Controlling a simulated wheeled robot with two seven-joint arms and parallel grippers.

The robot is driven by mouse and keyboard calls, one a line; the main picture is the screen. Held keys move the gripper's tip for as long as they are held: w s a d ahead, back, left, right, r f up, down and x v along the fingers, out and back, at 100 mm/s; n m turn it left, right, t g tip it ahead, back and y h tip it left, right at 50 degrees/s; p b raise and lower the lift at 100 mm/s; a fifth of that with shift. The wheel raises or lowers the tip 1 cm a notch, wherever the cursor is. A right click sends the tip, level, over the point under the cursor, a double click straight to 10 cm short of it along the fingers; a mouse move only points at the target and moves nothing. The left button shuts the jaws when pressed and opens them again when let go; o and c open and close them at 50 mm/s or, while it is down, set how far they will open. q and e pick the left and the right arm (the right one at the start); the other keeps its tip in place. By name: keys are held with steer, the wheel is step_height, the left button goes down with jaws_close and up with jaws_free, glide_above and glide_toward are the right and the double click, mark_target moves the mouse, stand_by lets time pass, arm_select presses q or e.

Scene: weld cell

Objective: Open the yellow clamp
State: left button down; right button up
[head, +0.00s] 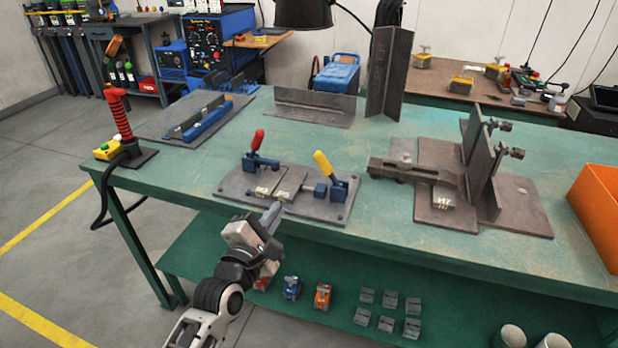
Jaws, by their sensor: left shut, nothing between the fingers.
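The yellow-handled clamp (325,165) stands at the right end of a grey fixture plate (240,189) near the bench's front edge. Its yellow handle leans up and to the left above a blue body. A red-handled clamp (258,145) stands on the left part of the same plate. Small flat metal pieces (289,186) lie on the plate between the clamps. My left gripper (274,211) is shut and empty at the plate's front edge, left of and below the yellow clamp. Whether it touches the plate cannot be told. My right gripper is not in view.
A welded steel fixture (480,175) and an orange bin (600,205) stand to the right on the green bench (385,235). A tall angle piece (388,70) stands behind. A torch on a stand (119,115) is at the left corner. Open bench lies behind the plate.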

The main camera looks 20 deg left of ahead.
mark_target(294, 195)
arm_select(q)
steer(key=shift+n, duration=0.3)
steer(key=w, duration=1)
steer(key=shift+w+d+r+b, duration=0.15)
steer(key=shift+d+r+b, duration=0.1)
steer(key=shift+r+b, duration=0.05)
steer(key=shift+w+d+r+p, duration=0.1)
steer(key=shift+d+r+p, duration=0.1)
steer(key=shift+d+r, duration=0.25)
steer(key=shift+w+d+r+p, duration=0.15)
steer(key=shift+d+r, duration=0.15)
steer(key=shift+d, duration=0.4)
steer(key=shift+w+d+r+p, duration=0.1)
steer(key=shift+d+r+p, duration=0.1)
steer(key=shift+d+r, duration=0.25)
steer(key=shift+d+f, duration=0.1)
